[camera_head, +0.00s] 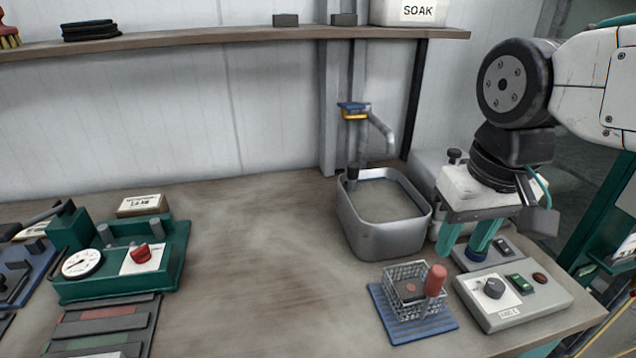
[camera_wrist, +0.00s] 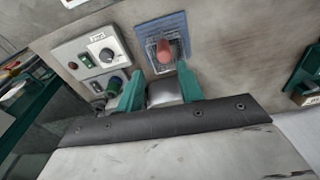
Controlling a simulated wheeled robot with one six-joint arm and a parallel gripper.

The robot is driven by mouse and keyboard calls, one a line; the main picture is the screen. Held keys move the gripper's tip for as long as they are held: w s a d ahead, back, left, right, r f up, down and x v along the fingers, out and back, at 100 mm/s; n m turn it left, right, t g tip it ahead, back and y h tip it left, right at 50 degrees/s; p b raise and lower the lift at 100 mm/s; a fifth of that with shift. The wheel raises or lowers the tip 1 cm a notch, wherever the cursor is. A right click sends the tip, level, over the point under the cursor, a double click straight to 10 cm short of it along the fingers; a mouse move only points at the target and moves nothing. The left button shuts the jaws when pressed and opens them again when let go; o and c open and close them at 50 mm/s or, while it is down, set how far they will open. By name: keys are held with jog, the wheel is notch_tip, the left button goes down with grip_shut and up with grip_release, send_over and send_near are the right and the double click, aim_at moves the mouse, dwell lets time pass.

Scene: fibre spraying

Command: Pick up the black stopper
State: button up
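A small black cylindrical piece, which looks like the black stopper (camera_head: 352,173), sits at the back left corner of the grey metal sink basin (camera_head: 384,238) in the head view. I cannot tell whether it rests on the rim or just behind it. I do not make it out in the wrist view. My gripper (camera_head: 458,254) is right of the basin, pointing down above the switch boxes, well apart from the stopper. Its teal fingers are spread with a gap in the wrist view (camera_wrist: 157,82). Nothing is seen held.
A tap (camera_head: 380,132) rises behind the basin. A wire basket (camera_head: 405,285) with a red-handled item stands on a blue mat (camera_head: 424,328) in front. A control box (camera_head: 515,298) is at right. A teal gauge unit (camera_head: 120,262) stands left. The middle bench is clear.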

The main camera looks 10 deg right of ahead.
jog(key=w+r+m, duration=0.3)
jog(key=w, duration=0.9)
jog(key=m+g, duration=0.1)
jog(key=m, duration=0.4)
send_over(353, 175)
jog(key=w, duration=0.2)
jog(key=f, duration=0.6)
jog(key=shift+s+d+f, duration=0.2)
jog(key=shift+s+f, duration=0.05)
jog(key=shift+w+f, duration=0.15)
jog(key=shift+f, duration=0.25)
notch_tip(353, 175, down, 7)
jog(key=shift+f, duration=0.1)
jog(key=shift+c, duration=0.4)
jog(key=c, duration=0.7)
